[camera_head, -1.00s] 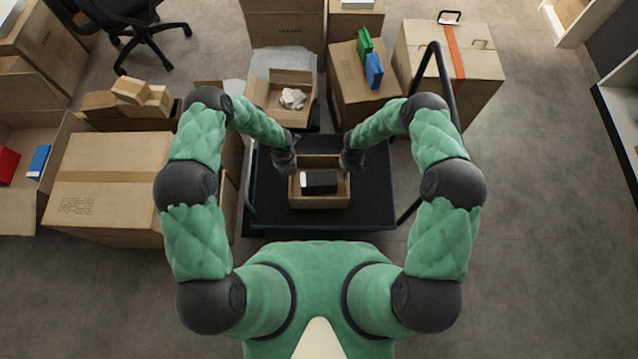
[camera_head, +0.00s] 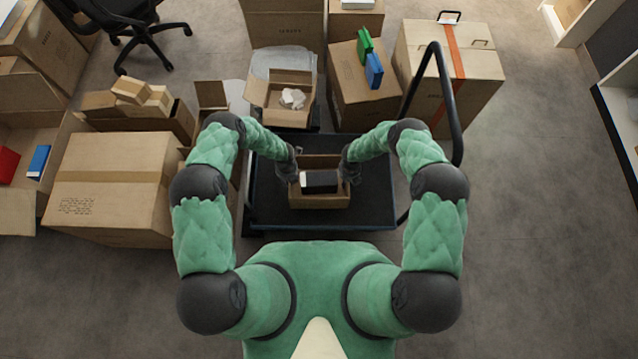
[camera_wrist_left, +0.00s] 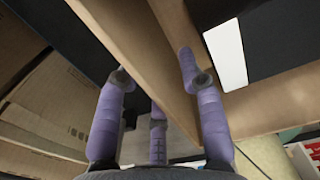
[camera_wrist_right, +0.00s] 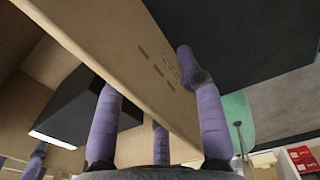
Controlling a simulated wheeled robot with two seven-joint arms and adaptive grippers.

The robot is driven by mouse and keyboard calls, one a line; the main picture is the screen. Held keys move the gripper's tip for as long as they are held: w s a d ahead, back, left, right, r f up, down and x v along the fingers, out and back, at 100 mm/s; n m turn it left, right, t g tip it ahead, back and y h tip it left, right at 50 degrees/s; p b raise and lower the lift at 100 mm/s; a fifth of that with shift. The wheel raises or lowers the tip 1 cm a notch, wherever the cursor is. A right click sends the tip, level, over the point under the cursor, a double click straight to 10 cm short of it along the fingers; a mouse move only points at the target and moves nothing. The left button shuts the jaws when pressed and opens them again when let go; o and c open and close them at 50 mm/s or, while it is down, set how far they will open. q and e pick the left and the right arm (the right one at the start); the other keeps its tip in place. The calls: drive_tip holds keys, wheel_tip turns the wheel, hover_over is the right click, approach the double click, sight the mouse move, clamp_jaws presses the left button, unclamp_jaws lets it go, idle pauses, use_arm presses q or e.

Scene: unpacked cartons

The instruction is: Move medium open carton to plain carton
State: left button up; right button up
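The medium open carton (camera_head: 320,203) sits on a dark platform cart in front of me, with a black box with a white end (camera_head: 320,182) inside. My left gripper (camera_head: 291,168) is at its left wall and my right gripper (camera_head: 348,168) at its right wall. In the left wrist view, the fingers straddle the carton wall (camera_wrist_left: 140,50) and bend in against it. In the right wrist view, the fingers also close around a wall (camera_wrist_right: 110,50); one fingertip is hidden behind it. A large closed carton (camera_head: 110,180) stands left; which carton is the plain one is unclear.
The cart (camera_head: 270,215) has a tall black handle (camera_head: 447,95) at right. Behind it stand an open carton with white paper (camera_head: 283,112), a carton bearing green and blue boxes (camera_head: 362,105) and an orange-taped carton (camera_head: 475,65). The floor at right is clear.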

use_arm(q)
drive_tip(key=shift+c, duration=0.3)
use_arm(e)
drive_tip(key=shift+c, duration=0.3)
use_arm(q)
clamp_jaws()
use_arm(e)
clamp_jaws()
use_arm(q)
drive_tip(key=shift+r, duration=0.15)
use_arm(e)
drive_tip(key=shift+r, duration=0.1)
